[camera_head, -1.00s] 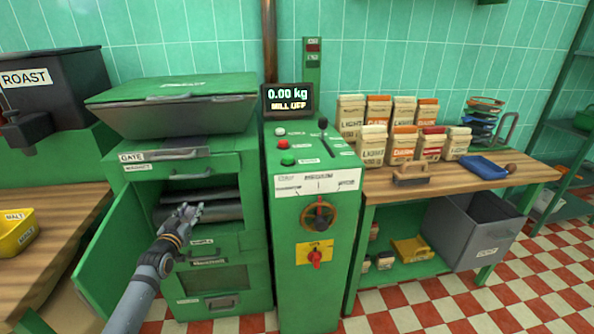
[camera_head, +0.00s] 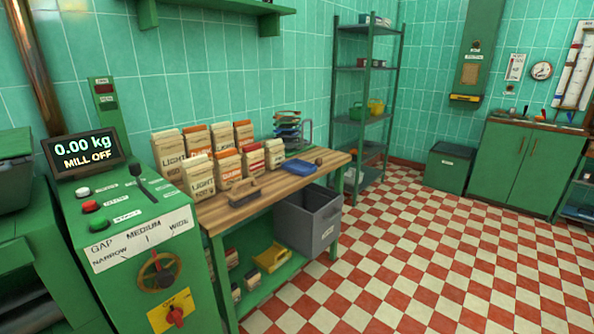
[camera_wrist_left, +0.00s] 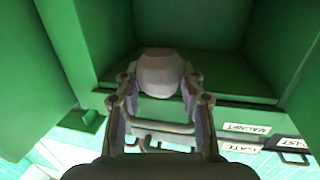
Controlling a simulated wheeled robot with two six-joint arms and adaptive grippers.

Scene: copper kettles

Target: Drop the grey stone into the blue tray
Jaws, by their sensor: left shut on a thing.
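In the left wrist view, my left gripper (camera_wrist_left: 158,88) is shut on the pale grey stone (camera_wrist_left: 160,70), which sits between its fingertips. Green walls of a machine compartment (camera_wrist_left: 200,72) surround the stone and fingers. The blue tray (camera_head: 299,167) lies on the wooden bench top (camera_head: 285,196), near its far right end, in the head view. Neither gripper shows in the head view, and my right gripper is in no frame.
A grey bin (camera_head: 309,219) is below the bench edge. The checkered floor (camera_head: 430,255) is open at right.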

